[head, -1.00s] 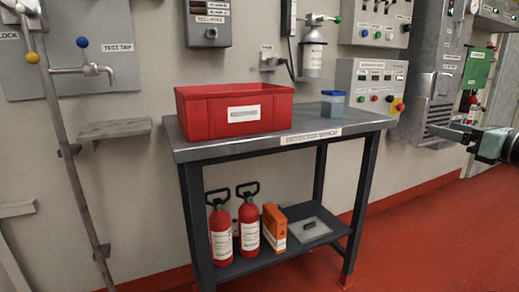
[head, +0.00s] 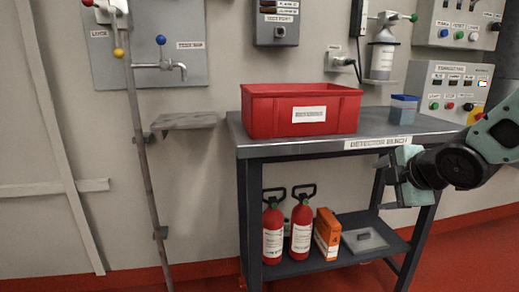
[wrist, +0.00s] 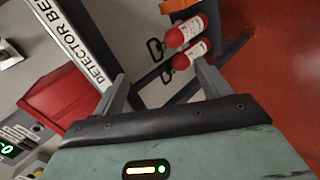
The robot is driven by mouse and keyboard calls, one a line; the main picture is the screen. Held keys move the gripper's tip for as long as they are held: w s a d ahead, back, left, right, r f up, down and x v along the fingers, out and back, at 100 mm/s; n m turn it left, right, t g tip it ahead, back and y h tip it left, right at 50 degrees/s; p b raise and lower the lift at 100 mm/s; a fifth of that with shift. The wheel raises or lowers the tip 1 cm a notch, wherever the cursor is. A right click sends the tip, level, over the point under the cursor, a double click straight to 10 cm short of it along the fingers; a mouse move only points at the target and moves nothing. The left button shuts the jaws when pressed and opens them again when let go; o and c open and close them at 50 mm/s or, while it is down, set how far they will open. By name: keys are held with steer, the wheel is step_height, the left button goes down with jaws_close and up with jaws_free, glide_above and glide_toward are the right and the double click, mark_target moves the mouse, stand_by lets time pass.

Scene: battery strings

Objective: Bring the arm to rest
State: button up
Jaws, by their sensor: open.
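My gripper (head: 392,180) hangs at the right of the head view, in front of the bench's right part and below its top. In the wrist view my gripper (wrist: 162,88) shows two fingers spread apart, with nothing between them. The grey detector bench (head: 395,143) stands against the wall. A red bin (head: 275,115) and a small blue-lidded container (head: 403,108) are on its top.
On the bench's lower shelf (head: 295,267) are two red extinguishers (head: 273,232), an orange box (head: 326,233) and a flat grey case (head: 364,241). A wall ledge (head: 185,121) and a pipe (head: 141,160) are at left. Red floor (wrist: 285,60) is clear beside the bench.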

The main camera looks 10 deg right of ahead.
steer(key=s+a+f+m+g, duration=0.3)
steer(key=s+a, duration=0.3)
steer(key=a, duration=0.1)
steer(key=s+a+f+m+g, duration=0.2)
steer(key=s+a+m+g, duration=0.1)
steer(key=s+a, duration=0.3)
steer(key=s+a+f+m+g, duration=0.1)
steer(key=s+a+m+g, duration=0.15)
steer(key=s, duration=0.45)
steer(key=s+a+f+m+g, duration=0.1)
steer(key=s+a+g, duration=0.1)
steer(key=s+a, duration=0.3)
step_height(320, 180, up, 27)
steer(key=s+p, duration=0.1)
steer(key=p, duration=2.6)
steer(key=shift+s+d+r, duration=0.15)
steer(key=shift+s+d, duration=0.05)
steer(key=shift+d, duration=0.15)
